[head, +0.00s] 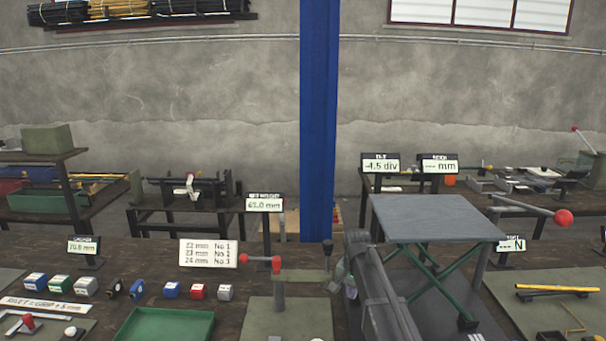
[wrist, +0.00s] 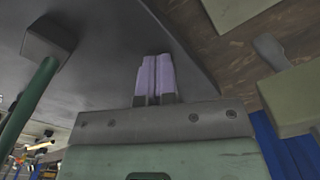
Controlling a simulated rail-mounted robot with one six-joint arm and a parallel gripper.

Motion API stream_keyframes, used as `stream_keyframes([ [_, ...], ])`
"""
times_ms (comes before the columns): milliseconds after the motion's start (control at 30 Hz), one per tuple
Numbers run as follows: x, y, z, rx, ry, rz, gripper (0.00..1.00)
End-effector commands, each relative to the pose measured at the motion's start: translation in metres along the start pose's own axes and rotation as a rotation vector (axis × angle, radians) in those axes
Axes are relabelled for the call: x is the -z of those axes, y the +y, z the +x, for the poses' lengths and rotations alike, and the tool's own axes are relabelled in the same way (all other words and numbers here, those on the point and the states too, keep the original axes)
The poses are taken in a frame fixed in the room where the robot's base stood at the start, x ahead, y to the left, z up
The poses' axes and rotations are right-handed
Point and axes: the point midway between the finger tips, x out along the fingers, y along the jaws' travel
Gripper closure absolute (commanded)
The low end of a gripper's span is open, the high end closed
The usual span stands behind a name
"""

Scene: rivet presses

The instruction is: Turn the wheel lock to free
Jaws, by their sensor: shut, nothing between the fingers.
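My gripper (head: 349,289) is low at the left edge of the lift table's dark base plate (head: 408,277), partly hidden by my grey arm. In the wrist view its two pale fingers (wrist: 154,77) are together with nothing between them, in front of a dark grey plate (wrist: 100,45). The lift table has a flat grey top (head: 437,217) on green crossed legs (head: 455,290). A green leg (wrist: 28,100) ending in a dark block also shows in the wrist view. I cannot make out which part is the wheel lock, or its setting.
A red-knobbed handle (head: 262,262) stands on a post to the left of my gripper. A long lever with a red ball (head: 563,217) reaches out at the right. A green tray (head: 165,325) and several small blocks lie at the left. A blue column (head: 319,120) rises behind.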

Motion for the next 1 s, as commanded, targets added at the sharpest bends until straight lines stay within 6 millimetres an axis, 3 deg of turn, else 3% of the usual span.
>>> stream_keyframes([
  [33,-0.004,0.01,0.007,-0.016,-0.013,0.011,1.0],
  [700,-0.013,0.013,0.006,-0.02,-0.012,0.015,1.0],
  [833,-0.013,0.013,-0.006,-0.019,-0.012,0.014,1.0],
  [1000,-0.011,0.009,-0.038,-0.016,-0.012,0.009,1.0],
])
